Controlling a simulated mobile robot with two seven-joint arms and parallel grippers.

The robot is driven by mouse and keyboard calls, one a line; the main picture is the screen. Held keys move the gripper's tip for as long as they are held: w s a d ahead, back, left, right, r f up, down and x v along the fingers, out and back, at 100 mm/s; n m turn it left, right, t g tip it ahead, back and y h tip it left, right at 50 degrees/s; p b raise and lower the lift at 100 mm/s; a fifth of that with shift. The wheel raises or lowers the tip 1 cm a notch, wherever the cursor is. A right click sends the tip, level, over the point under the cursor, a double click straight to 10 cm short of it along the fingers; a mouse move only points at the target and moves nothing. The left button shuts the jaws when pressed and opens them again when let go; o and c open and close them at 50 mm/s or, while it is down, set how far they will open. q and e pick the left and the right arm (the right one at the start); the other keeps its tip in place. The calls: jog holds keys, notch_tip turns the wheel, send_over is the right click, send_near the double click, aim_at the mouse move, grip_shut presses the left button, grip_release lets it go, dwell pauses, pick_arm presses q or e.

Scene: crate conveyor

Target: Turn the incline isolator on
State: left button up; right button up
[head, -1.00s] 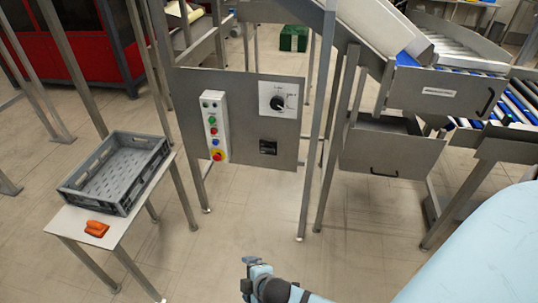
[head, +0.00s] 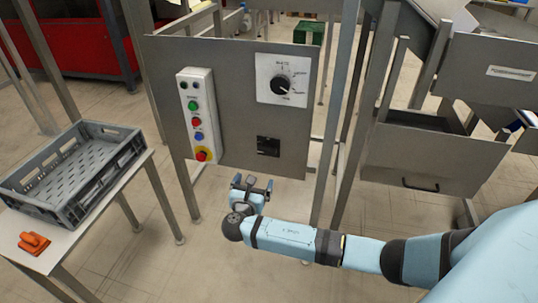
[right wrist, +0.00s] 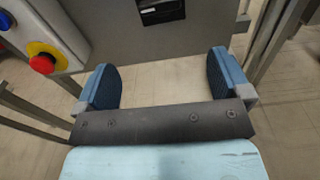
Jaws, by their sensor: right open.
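The incline isolator looks to be the black rotary knob (head: 280,86) on a white plate at the upper right of the grey metal panel (head: 225,130). Its pointer seems to slant to the lower right; the plate's lettering is too small to read. My right gripper (head: 252,184) is in front of and below the panel's lower edge, well below the knob and apart from it. In the right wrist view its two blue fingers (right wrist: 163,85) are spread with nothing between them. The knob is outside the right wrist view. My left gripper is not in view.
A white button box (head: 197,115) with a red-on-yellow stop button (head: 203,155) is on the panel's left. A black socket-like fitting (head: 268,146) is below the knob. A grey crate (head: 70,210) and an orange object (head: 34,243) are on the left table. A metal post (head: 338,130) stands right of the panel.

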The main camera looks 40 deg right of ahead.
aim_at(266, 153)
jog(key=b+x, duration=0.1)
jog(key=x, duration=0.3)
jog(key=b+x, duration=0.1)
jog(key=x, duration=0.3)
jog(key=b+x, duration=0.1)
jog(key=x, duration=0.4)
jog(key=shift+d+r, duration=0.1)
jog(key=shift+r, duration=0.2)
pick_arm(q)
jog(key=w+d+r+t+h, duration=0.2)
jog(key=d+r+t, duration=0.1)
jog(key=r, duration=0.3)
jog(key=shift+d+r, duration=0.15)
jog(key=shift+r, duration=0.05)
pick_arm(e)
jog(key=shift+w+d, duration=0.35)
jog(key=shift+d, duration=0.05)
jog(key=c, duration=0.9)
